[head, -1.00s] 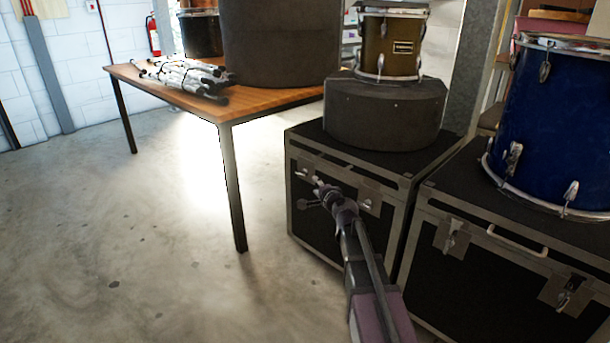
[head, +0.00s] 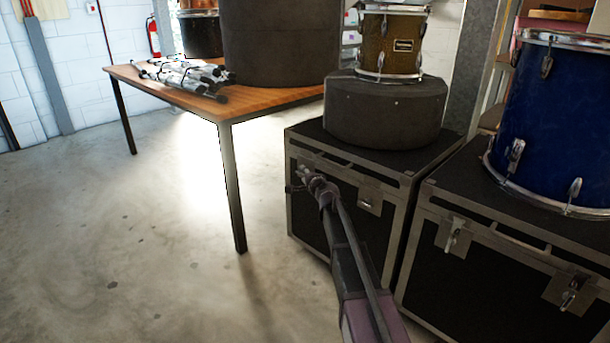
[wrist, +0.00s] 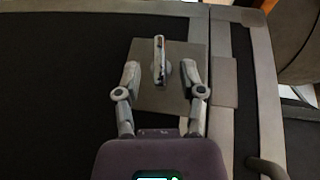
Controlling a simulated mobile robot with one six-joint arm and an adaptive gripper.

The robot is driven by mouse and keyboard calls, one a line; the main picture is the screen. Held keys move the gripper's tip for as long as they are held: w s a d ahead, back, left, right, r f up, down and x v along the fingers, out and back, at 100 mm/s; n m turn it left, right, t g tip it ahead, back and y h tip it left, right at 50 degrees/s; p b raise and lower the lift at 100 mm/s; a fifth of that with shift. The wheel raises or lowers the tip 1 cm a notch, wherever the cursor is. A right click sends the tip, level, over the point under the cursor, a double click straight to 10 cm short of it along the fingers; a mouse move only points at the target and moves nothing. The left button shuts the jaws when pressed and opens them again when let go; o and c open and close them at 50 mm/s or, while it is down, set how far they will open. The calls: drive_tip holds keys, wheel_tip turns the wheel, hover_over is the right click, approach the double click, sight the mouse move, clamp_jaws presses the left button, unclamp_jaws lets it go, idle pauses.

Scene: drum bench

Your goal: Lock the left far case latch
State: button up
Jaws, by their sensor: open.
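The far case (head: 378,243) is black with metal edging and stands right of the table. Its right latch (head: 369,201) shows on the front face in the head view. Its left latch is hidden behind my gripper (head: 302,178) there. In the wrist view, a latch (wrist: 160,62) with a narrow metal lever sits on a square grey plate (wrist: 172,95). My gripper (wrist: 160,80) is open, with one finger on each side of the latch. Small gaps show between the fingertips and the lever; I cannot tell the depth between them.
A nearer case (head: 470,290) with two latches (head: 453,236) stands to the right, bearing a blue drum (head: 550,120). A dark round drum case (head: 385,112) and a brown drum (head: 392,42) sit on the far case. The wooden table (head: 180,90) is left; open floor lies in front.

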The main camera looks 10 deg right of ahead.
drive_tip(key=shift+x, duration=1.4)
clamp_jaws()
